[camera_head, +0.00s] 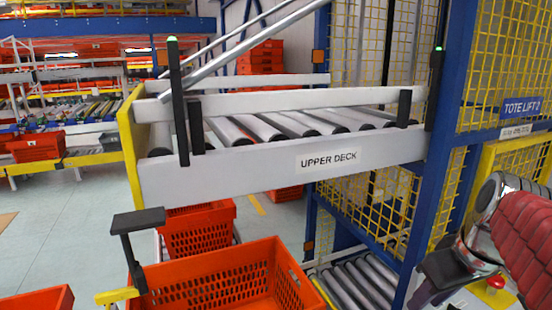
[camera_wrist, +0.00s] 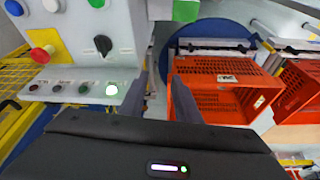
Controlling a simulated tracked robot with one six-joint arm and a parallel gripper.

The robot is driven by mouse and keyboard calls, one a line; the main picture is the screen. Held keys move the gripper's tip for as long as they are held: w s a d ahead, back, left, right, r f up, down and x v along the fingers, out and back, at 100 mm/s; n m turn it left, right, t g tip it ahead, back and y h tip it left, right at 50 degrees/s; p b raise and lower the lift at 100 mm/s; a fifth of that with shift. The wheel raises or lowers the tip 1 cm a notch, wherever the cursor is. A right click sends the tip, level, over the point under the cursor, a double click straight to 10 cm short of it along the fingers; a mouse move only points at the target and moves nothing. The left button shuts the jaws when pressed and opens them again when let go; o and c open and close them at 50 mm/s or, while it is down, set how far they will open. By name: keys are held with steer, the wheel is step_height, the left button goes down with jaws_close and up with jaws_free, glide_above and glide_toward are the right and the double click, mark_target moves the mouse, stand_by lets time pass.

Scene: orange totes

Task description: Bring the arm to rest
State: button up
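My gripper (camera_head: 424,290) shows at the lower right of the head view, at the end of my red-sleeved arm. In the wrist view its two dark fingers stand apart with a gap between them, so my gripper (camera_wrist: 160,92) is open, with nothing between the fingers. It is near a grey control panel (camera_wrist: 80,40), whose buttons and black knob lie left of the fingers. My arm hides part of the panel area in the head view.
A roller conveyor marked UPPER DECK (camera_head: 330,160) crosses the middle. An orange tote (camera_head: 225,285) stands below it, and another tote (camera_wrist: 215,75) shows right of my fingers. A blue post (camera_head: 440,190) and yellow mesh (camera_head: 505,60) stand close to my arm. Open floor (camera_head: 85,215) lies left.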

steer(key=s+a+f+m+t, duration=0.1)
steer(key=s+a+f, duration=0.2)
steer(key=a, duration=0.4)
steer(key=s+a+f+m, duration=0.1)
steer(key=s+a+f, duration=0.2)
steer(key=a, duration=0.4)
steer(key=shift+a+f+t, duration=0.15)
steer(key=shift+t, duration=0.25)
